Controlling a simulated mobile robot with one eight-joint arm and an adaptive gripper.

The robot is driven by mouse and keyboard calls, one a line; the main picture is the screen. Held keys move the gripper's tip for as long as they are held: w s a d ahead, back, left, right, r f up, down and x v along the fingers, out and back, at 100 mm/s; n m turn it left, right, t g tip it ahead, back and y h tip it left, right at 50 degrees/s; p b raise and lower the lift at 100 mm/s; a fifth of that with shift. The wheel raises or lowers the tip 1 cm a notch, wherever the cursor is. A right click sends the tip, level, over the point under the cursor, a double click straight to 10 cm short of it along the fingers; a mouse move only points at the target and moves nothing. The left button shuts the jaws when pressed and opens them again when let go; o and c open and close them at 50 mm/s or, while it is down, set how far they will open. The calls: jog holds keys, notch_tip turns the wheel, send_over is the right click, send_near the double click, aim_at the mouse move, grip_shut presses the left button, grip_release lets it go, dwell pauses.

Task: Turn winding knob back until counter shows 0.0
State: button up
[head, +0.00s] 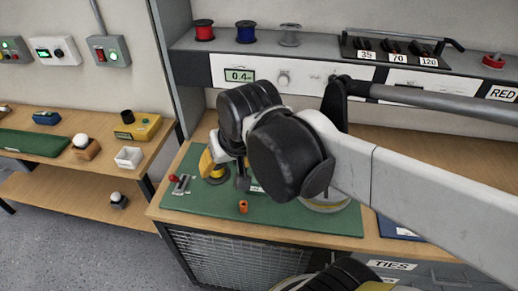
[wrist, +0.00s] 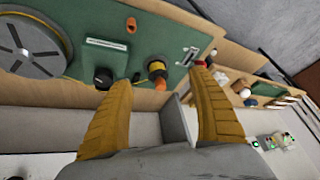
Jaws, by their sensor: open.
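The counter (head: 239,76) on the pale shelf panel has a green display that seems to read 0.4, with a small mark after it. A pale round knob (head: 284,78) sits on the panel just right of it. A black knob (wrist: 103,78) shows on the bench in the wrist view, beside a flat green-and-white box (wrist: 106,55); I cannot tell which is the winding knob. My gripper (wrist: 176,78) is open and empty, its yellow fingers above the bench. In the head view my arm hides part of the bench.
A green mat (head: 285,218) covers the bench, with a small orange part (head: 243,207) and a red-handled lever (head: 180,184). A large grey disc (wrist: 28,45) lies at the wrist view's left. Wire spools (head: 246,32) stand on the shelf above. A side bench (head: 75,150) is at left.

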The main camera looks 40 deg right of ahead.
jog(key=w+d+f+m+g, duration=0.1)
jog(key=w+d+m+g, duration=0.1)
jog(key=d, duration=0.3)
jog(key=w+d+f+m+g+p, duration=0.1)
jog(key=d+m, duration=0.4)
jog(key=d, duration=0.1)
jog(key=w+d+f+m+g+p, duration=0.1)
jog(key=w+d+f+m+g, duration=0.1)
jog(key=d+m, duration=0.2)
jog(key=shift+w+d+g+y, duration=0.15)
jog(key=shift+w+d, duration=0.05)
jog(key=shift+d, duration=0.4)
jog(key=shift+w+d+g+y, duration=0.15)
jog(key=shift+d, duration=0.45)
notch_tip(320, 180, down, 11)
jog(key=b, duration=0.4)
jog(key=shift+r, duration=0.15)
jog(key=c, duration=1.2)
